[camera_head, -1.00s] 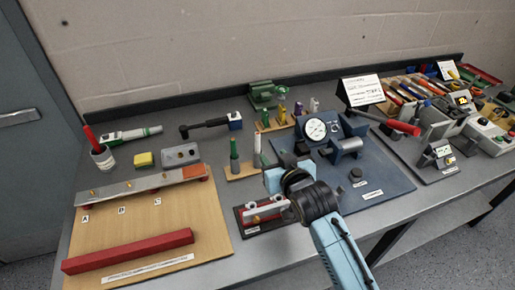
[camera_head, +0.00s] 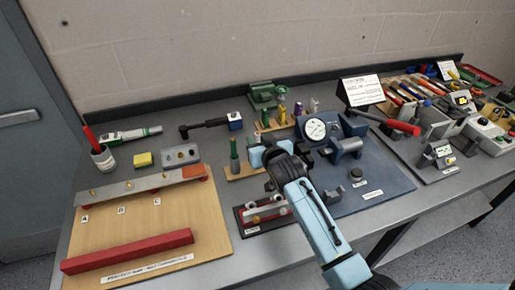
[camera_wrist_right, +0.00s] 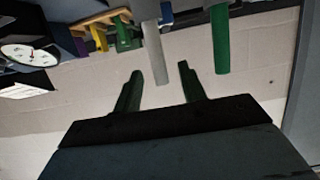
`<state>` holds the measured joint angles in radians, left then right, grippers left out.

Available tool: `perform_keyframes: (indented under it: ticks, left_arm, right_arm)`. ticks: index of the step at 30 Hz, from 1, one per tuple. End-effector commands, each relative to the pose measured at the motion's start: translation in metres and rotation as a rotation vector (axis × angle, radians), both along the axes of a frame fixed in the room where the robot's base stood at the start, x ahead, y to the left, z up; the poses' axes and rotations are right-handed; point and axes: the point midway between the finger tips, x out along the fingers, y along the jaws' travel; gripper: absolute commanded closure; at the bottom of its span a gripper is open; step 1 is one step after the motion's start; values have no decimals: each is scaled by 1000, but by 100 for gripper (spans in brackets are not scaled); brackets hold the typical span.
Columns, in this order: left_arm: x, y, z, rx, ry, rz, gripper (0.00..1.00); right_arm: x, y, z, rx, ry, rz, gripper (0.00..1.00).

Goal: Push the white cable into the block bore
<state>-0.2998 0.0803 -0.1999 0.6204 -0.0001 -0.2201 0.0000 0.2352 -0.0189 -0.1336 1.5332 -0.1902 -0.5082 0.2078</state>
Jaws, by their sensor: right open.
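My right gripper (camera_head: 256,154) hovers over the right part of a small wooden rack (camera_head: 237,174), hiding the white cable in the head view. In the right wrist view, which is upside down, the white cable (camera_wrist_right: 153,48) reaches in between the open fingers of my right gripper (camera_wrist_right: 160,72), with a gap on each side. A green cable (camera_wrist_right: 220,40) stands beside it, outside the fingers; it also shows in the head view (camera_head: 234,160). A silver-and-red block (camera_head: 262,212) sits on a dark base nearer the front, partly hidden by my right arm. My left gripper is out of view.
A blue plate with a dial gauge (camera_head: 315,129) lies right of my arm. A wooden board with a red bar (camera_head: 130,250) lies at the left. A second rack (camera_head: 275,124) with coloured pieces and a green device (camera_head: 266,95) stand behind.

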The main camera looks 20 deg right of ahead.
Motion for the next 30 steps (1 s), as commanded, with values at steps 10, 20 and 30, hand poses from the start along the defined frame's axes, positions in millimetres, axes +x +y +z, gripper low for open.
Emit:
perform_keyframes:
  ticks: [10,20,30]
  left_arm:
    - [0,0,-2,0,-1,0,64]
    - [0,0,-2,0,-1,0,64]
    - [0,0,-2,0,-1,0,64]
  right_arm:
    - [24,1,-8,2,-1,0,59]
    - [24,1,-8,1,0,1,76]
    - [24,1,-8,1,-1,1,100]
